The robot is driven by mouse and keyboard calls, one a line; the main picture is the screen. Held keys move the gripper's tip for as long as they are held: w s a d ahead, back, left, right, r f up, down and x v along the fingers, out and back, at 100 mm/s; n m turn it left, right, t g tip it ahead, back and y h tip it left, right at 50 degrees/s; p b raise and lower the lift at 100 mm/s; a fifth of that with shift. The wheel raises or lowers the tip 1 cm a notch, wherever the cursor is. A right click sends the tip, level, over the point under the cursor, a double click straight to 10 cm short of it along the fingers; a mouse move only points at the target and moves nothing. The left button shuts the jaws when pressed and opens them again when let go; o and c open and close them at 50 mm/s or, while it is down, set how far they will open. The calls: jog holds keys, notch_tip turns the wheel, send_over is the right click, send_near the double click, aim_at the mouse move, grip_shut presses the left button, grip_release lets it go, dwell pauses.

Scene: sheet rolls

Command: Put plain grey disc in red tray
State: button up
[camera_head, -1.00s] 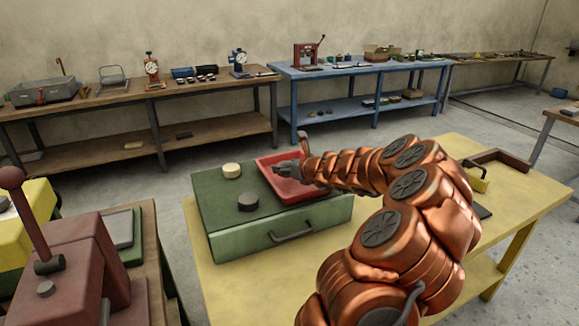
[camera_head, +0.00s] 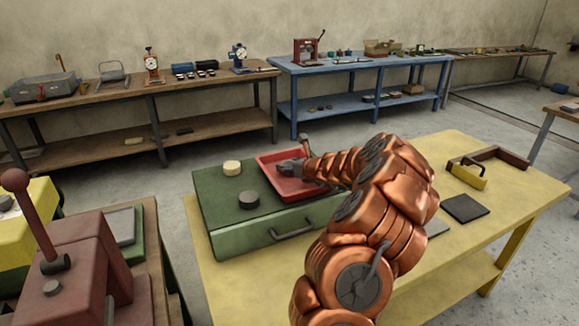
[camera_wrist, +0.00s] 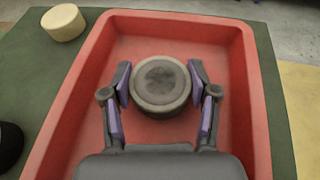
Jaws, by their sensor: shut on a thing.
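The plain grey disc (camera_wrist: 160,84) is between the two fingers of my gripper (camera_wrist: 161,92) in the wrist view. My gripper is shut on it. The disc is over the inside of the red tray (camera_wrist: 252,110); I cannot tell whether it touches the tray's floor. In the head view my gripper (camera_head: 291,166) is at the red tray (camera_head: 318,190), which lies on the green drawer box (camera_head: 225,213). The disc is hard to make out there, behind the gripper.
A cream disc (camera_head: 232,168) and a dark disc (camera_head: 249,200) stand on the green box, left of the tray. On the yellow table (camera_head: 480,225) are a dark square plate (camera_head: 465,208) and a yellow block (camera_head: 468,175). A maroon lever machine (camera_head: 75,265) stands at the left.

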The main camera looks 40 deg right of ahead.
jog(key=shift+f, duration=0.3)
jog(key=o, duration=1.3)
jog(key=shift+r, duration=0.2)
jog(key=v, duration=1)
jog(key=shift+s+b, duration=0.15)
jog(key=shift+b, duration=0.25)
jog(key=shift+v, duration=0.85)
jog(key=shift+a, duration=0.1)
